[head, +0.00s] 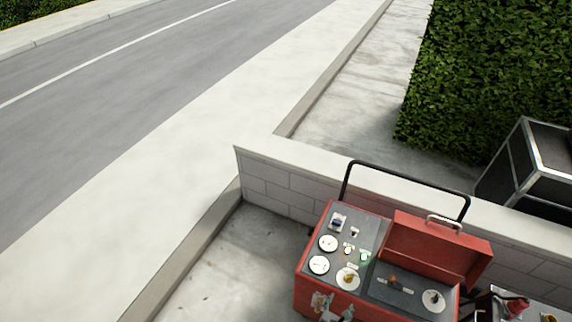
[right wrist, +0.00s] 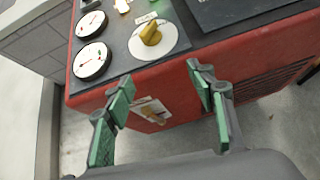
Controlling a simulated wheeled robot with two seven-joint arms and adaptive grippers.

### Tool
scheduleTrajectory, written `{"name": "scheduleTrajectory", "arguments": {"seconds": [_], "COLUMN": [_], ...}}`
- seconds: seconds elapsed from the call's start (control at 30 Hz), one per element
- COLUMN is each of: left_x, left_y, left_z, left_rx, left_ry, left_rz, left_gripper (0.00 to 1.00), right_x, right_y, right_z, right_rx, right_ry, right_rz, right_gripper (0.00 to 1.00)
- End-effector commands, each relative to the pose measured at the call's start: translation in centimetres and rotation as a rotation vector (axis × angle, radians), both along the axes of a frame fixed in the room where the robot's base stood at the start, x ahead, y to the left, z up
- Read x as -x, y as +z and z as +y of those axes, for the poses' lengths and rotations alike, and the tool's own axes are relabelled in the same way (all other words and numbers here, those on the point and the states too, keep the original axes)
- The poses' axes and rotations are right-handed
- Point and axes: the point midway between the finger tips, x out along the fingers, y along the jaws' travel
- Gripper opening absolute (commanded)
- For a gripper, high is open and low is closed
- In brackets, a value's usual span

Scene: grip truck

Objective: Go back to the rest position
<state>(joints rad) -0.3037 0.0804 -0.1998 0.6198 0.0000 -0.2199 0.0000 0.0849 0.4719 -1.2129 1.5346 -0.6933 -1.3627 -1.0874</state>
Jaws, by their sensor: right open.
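My right gripper (head: 334,311) is at the bottom of the head view, by the front side of the red cart (head: 302,287). In the right wrist view its two green-padded fingers (right wrist: 161,80) are spread apart with nothing between them. The fingers point toward the cart's red front side (right wrist: 170,85). A small pale plate with a brownish part (right wrist: 152,111) on that side shows between and behind the fingers. My left gripper is in neither view.
The cart's dark top carries round white gauges (head: 328,243) and a yellow knob (right wrist: 151,34). A black handle (head: 408,176) rises behind, along a low wall (head: 280,190). A dark case (head: 537,165) stands at right.

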Motion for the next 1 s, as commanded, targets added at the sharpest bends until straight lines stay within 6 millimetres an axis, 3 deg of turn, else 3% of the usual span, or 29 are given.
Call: {"name": "scheduleTrajectory", "arguments": {"seconds": [0.27, 0.47, 0.53, 0.67, 0.8, 1.0], "left_x": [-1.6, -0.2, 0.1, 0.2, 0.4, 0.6], "left_y": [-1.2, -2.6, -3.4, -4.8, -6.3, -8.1], "left_z": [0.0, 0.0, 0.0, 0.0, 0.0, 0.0], "left_rx": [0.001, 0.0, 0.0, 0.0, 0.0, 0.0], "left_ry": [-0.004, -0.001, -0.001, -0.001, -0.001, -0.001], "left_rz": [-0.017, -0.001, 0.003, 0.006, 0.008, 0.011], "left_gripper": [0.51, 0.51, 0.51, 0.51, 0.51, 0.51], "right_x": [0.5, 2.6, 4.3, 9.5, 16.9, 28.6], "right_y": [-6.8, -14.2, -17.7, -25.2, -32.2, -39.1], "right_z": [-2.3, -5.1, -6.5, -9.3, -11.4, -12.8], "right_rx": [-0.17, -0.365, -0.46, -0.673, -0.888, -1.121], "right_ry": [-0.173, -0.403, -0.53, -0.846, -1.227, -1.765], "right_rz": [0.055, 0.105, 0.123, 0.14, 0.113, -0.019], "right_gripper": [0.51, 0.51, 0.51, 0.51, 0.51, 0.51]}}
